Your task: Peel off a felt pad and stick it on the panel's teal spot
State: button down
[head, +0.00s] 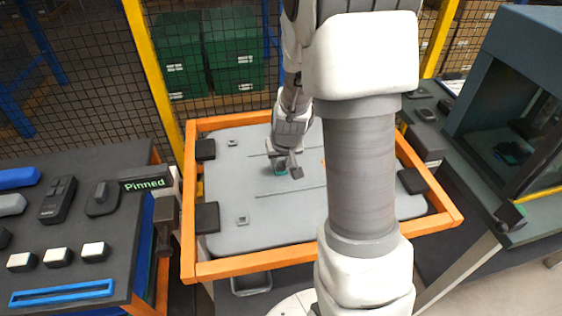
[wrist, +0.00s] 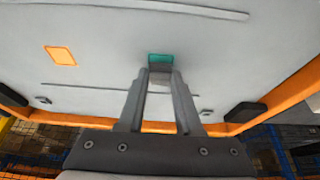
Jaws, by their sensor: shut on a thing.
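The grey panel (head: 230,180) lies in an orange frame; its surface also fills the top of the wrist view (wrist: 210,50). My gripper (head: 287,168) is low over the middle of the panel, beside the teal spot (head: 281,171). I cannot tell whether the pad touches the panel.
An orange spot (wrist: 61,55) is on the panel left of the teal one. Dark clamps (head: 207,217) sit along the frame. Left, a dark bench holds several white-topped blocks (head: 95,251), a blue tray (head: 62,292) and a "Pinned" sign (head: 146,184). A dark cabinet (head: 500,100) stands right.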

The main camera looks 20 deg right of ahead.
jog(key=shift+f+b, duration=0.6)
jog(key=shift+b, duration=0.15)
dwell(1.4)
jog(key=shift+s, duration=0.1)
jog(key=c, duration=0.5)
grip_release()
jog(key=shift+r, duration=0.1)
jog(key=p+v, duration=0.3)
jog(key=v, duration=1.4)
jog(key=shift+r, duration=0.15)
